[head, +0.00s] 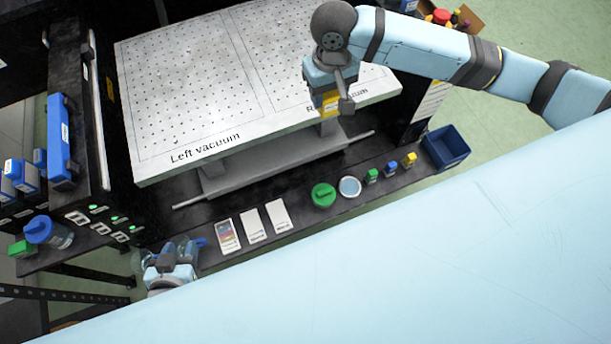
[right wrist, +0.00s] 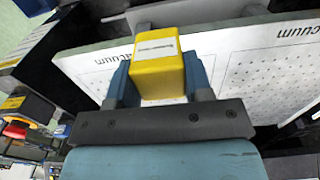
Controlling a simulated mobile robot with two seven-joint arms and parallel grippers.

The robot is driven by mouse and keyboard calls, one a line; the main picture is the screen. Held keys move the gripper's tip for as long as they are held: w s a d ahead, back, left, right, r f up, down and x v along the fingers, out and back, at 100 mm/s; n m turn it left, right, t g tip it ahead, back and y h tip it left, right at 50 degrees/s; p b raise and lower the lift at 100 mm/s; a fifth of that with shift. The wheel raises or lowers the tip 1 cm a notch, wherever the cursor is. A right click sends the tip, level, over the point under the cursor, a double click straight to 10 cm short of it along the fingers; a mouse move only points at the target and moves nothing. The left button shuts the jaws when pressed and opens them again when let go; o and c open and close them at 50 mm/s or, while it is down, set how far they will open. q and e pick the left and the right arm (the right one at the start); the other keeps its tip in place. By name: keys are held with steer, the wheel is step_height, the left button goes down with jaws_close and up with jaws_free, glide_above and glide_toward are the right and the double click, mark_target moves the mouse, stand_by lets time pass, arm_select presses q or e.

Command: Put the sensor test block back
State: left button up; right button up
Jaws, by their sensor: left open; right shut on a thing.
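A yellow block (head: 329,103) with a pale label, likely the sensor test block, is held in my right gripper (head: 335,100) over the right front part of the white perforated table (head: 215,85), by the "Right vacuum" lettering. In the right wrist view the yellow block (right wrist: 158,65) sits between the two blue fingers of the right gripper (right wrist: 160,85), which press on its sides. I cannot tell whether the block touches the table edge. My left gripper (head: 168,264) is open, low at the left end of the black shelf, beside clear bottles (head: 182,247).
A black rack (head: 75,120) stands left.

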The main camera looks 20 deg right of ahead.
steer(key=s+a+f+b, duration=0.1)
steer(key=a+f+b, duration=0.2)
steer(key=f, duration=1)
steer(key=s+a+f+b, duration=0.2)
steer(key=f+b, duration=0.8)
steer(key=f, duration=0.3)
steer(key=s+a+f+b, duration=0.2)
steer(key=f+b, duration=0.4)
steer(key=f, duration=0.7)
steer(key=shift+a+f, duration=0.3)
steer(key=shift+a, duration=0.5)
steer(key=shift+f+b, duration=0.3)
step_height(320, 180, down, 2)
steer(key=shift+f+b, duration=0.25)
steer(key=shift+b, duration=0.25)
steer(key=shift+f, duration=0.6)
arm_select(q)
steer(key=w+d+f+t+h, duration=0.2)
steer(key=d+f, duration=0.1)
steer(key=f, duration=0.5)
steer(key=shift+w+d, duration=0.35)
steer(key=shift+w, duration=0.05)
